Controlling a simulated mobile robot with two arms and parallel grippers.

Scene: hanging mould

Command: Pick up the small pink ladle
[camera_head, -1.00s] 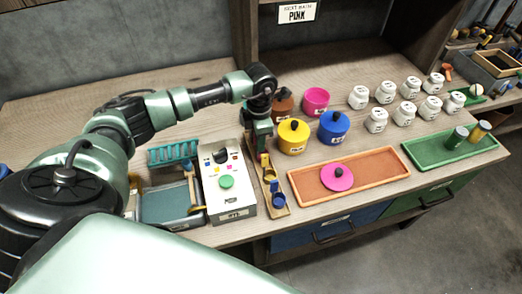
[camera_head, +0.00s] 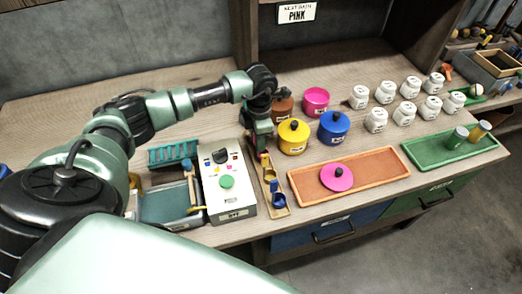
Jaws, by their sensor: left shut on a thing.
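My left gripper (camera_head: 262,143) points down at the far end of the narrow wooden ladle rack (camera_head: 281,211). It is shut on the small pink ladle (camera_head: 263,156), of which only a small pinkish-red bit shows at the fingertips; the fingers hide the rest. I cannot tell whether the ladle is clear of the rack. A yellow ladle (camera_head: 269,174) and a blue ladle (camera_head: 277,199) sit in the rack nearer the front edge. My right gripper is not in view.
A white control box (camera_head: 228,199) with a green button stands close left of the rack. An orange tray (camera_head: 378,181) with a pink lid (camera_head: 337,177) lies to the right. Yellow (camera_head: 293,138), blue (camera_head: 333,129) and pink (camera_head: 315,101) pots stand behind it. White jars fill the back right.

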